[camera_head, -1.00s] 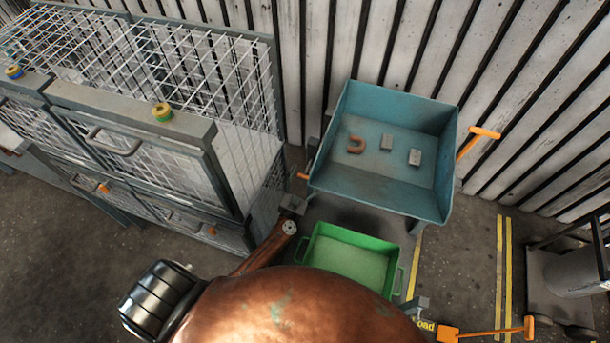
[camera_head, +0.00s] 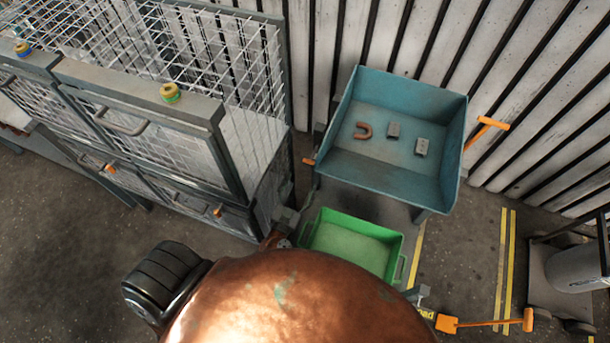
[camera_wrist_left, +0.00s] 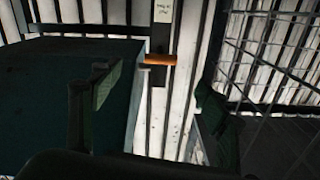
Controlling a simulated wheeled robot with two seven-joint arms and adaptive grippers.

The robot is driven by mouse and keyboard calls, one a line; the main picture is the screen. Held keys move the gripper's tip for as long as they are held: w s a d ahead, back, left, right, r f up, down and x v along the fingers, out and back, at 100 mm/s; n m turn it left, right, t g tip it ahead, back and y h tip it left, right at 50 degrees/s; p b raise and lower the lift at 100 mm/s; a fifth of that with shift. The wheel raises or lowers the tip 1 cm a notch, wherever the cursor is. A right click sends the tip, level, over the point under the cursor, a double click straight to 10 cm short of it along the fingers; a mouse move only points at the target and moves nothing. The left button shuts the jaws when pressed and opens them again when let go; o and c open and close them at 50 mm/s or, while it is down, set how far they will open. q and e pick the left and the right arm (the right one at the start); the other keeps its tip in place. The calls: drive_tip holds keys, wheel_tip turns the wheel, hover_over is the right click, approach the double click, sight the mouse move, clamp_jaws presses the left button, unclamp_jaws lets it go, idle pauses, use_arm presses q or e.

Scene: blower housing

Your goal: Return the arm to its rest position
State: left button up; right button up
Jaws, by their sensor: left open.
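My left gripper (camera_head: 287,215) shows small in the head view, between the mesh cage and the green tray. Most of its arm is hidden behind my copper-coloured body. The left wrist view shows its two dark fingers apart, with nothing seen between them (camera_wrist_left: 155,108). That view also shows a teal surface (camera_wrist_left: 35,90) on the left, an orange handle (camera_wrist_left: 159,60) beyond the fingers and mesh (camera_wrist_left: 275,60) on the right. My right gripper is not seen in either view.
The mesh cage (camera_head: 235,165) stands left of the gripper. The green tray (camera_head: 350,240) is to its right. The teal bin (camera_head: 375,165) holds a copper U-shaped piece (camera_head: 363,131) and two grey blocks (camera_head: 394,130) (camera_head: 421,146). A dark cart (camera_head: 570,275) stands at the right.

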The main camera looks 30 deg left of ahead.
use_arm(q)
drive_tip(key=shift+s, duration=0.35)
idle(0.3)
